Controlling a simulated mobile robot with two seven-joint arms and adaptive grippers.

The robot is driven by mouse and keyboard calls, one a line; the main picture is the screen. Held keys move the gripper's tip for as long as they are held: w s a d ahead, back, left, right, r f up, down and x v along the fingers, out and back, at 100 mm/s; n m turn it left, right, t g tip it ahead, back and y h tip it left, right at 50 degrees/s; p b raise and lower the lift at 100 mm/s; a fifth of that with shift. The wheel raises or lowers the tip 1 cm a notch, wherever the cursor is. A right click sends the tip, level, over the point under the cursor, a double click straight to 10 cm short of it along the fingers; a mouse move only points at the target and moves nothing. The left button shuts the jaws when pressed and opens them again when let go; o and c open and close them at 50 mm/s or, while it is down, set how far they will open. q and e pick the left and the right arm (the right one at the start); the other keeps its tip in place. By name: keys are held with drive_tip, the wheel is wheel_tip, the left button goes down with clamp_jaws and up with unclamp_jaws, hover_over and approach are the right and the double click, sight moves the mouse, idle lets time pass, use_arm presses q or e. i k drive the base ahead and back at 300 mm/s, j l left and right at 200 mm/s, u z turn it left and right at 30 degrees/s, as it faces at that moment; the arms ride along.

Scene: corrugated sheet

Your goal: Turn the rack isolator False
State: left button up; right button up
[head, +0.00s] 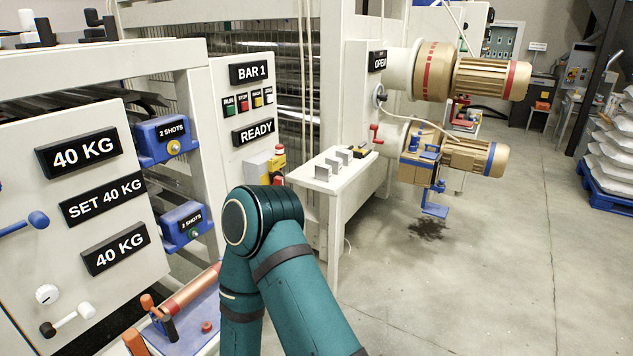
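I cannot tell for certain which part is the rack isolator. A yellow and red switch-like part (277,165) sits low on the cream panel marked BAR 1 and READY, just above and behind my teal arm. A red crank-shaped handle (375,132) sticks out from the cream cabinet under the OPEN sign (377,61). Neither has a readable label or a position I can make out. One of my arms rises from the bottom middle, bent at its joint, and hides the lower part of the panel. Neither gripper shows in the head view.
A cream bench (330,172) with small grey blocks stands right of the panel. Gold motors (480,78) jut out at right. A left panel carries several weight signs (78,152) and a blue lever (38,220). The floor (500,260) at right is open, with a blue pallet (605,190) beyond.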

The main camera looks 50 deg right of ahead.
sight(276, 178)
drive_tip(key=z, duration=1.35)
